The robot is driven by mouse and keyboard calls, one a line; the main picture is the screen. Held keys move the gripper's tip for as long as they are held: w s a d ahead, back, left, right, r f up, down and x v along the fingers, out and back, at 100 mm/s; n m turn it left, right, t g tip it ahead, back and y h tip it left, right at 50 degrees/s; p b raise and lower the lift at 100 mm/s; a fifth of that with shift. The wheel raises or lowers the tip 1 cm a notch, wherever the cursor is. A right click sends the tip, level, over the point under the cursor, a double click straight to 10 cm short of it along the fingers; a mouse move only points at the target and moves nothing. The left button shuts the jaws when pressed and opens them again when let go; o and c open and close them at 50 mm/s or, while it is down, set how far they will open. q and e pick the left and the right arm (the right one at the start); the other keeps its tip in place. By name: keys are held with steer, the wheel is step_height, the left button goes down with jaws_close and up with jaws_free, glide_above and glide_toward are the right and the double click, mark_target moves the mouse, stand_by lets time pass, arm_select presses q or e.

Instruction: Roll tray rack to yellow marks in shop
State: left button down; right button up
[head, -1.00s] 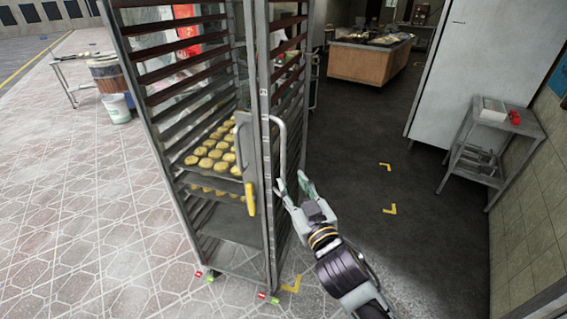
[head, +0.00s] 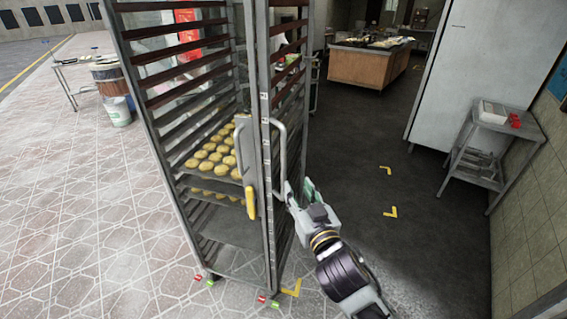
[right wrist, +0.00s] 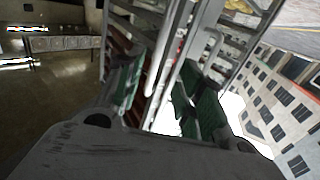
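The tall metal tray rack (head: 262,185) stands upright at centre left, with several trays of round buns inside and red and green parts at its feet. A vertical tube handle (head: 282,150) is on its near right post. Yellow corner marks lie on the floor: one (head: 291,288) beside the rack's near foot, others (head: 391,212) (head: 386,169) on the dark floor to the right. My right gripper (head: 299,189) is open just below the handle. In the right wrist view, metal bars pass between its green-padded fingers (right wrist: 165,95); I cannot tell whether they touch. My left gripper is out of view.
A white cabinet (head: 465,65) and a small metal stand (head: 475,160) line the right wall. A wooden counter (head: 368,66) is at the back. The dark floor between is clear. A barrel (head: 110,77), white bucket (head: 118,111) and table (head: 72,66) stand left.

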mark_target(284, 164)
steer(key=shift+w, duration=0.1)
